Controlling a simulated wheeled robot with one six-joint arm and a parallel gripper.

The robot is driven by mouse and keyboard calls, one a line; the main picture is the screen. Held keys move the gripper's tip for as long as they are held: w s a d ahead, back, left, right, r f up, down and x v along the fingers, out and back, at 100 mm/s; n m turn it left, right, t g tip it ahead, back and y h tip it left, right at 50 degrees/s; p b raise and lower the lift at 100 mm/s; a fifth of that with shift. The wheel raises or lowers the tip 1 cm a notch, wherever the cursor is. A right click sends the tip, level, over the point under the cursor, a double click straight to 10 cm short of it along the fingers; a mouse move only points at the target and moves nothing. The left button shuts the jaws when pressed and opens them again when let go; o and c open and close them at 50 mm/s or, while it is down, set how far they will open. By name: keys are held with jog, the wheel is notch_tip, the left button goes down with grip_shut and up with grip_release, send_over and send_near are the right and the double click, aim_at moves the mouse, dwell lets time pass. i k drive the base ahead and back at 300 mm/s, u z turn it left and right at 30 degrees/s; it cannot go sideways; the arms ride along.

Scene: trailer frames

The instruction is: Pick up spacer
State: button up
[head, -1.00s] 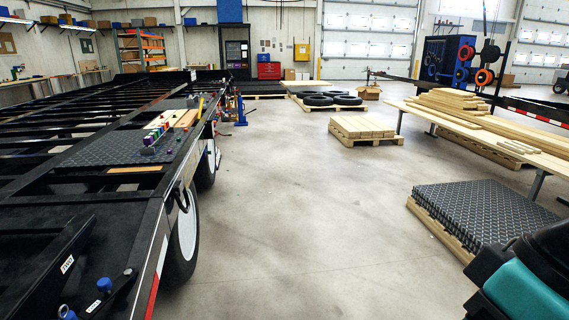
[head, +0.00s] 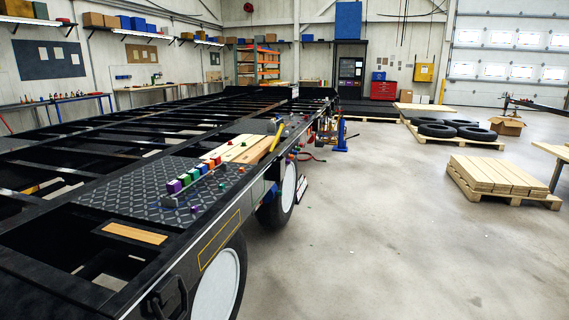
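A row of small coloured blocks (head: 194,174), purple, blue, green, orange and red, stands on the black tread plate (head: 115,195) on the trailer frame. A small purple piece (head: 193,209) lies apart near the plate's right edge. More small coloured pieces are scattered near that edge. I cannot tell which of these is the spacer; they are too small. My gripper is not in view.
The black trailer frame (head: 60,265) fills the left, with wheels (head: 217,285) along its right side. Light planks (head: 240,148) and a yellow bar (head: 275,138) lie beyond the blocks. A lumber pallet (head: 498,180) stands at right. The floor (head: 370,240) between is clear.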

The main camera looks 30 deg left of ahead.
aim_at(203, 168)
jog(key=i, duration=1.2)
jog(key=u, duration=2)
jog(key=i, duration=1)
